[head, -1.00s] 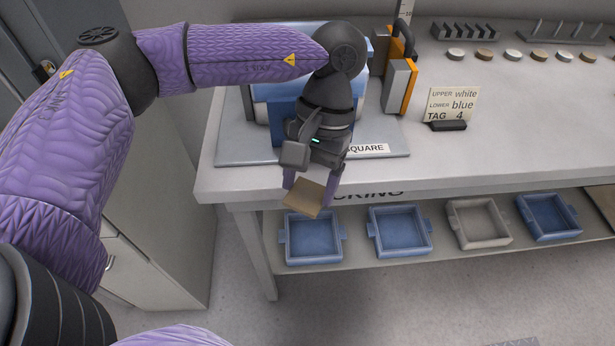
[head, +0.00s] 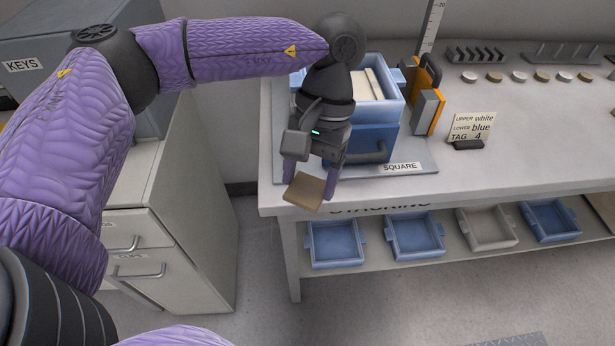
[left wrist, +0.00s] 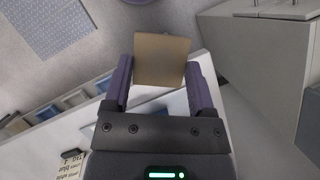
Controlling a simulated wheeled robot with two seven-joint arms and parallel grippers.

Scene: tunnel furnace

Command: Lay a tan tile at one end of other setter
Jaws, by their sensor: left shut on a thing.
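My left gripper (head: 306,182) is shut on a tan tile (head: 303,191), holding it in the air just off the front edge of the bench. In the left wrist view the tile (left wrist: 161,59) sits between the two fingertips. Behind the gripper, on the grey SQUARE board, stands a blue setter (head: 372,140). Its top is open, and pale bars show inside it; part of it is hidden by my left gripper and wrist. My right gripper is not in view.
A grey and orange block (head: 428,98) stands right of the setter. A sign card (head: 472,127) and several small discs lie further right. Blue and grey trays (head: 334,243) sit on the shelf below. A drawer cabinet (head: 165,240) stands at left, with floor between.

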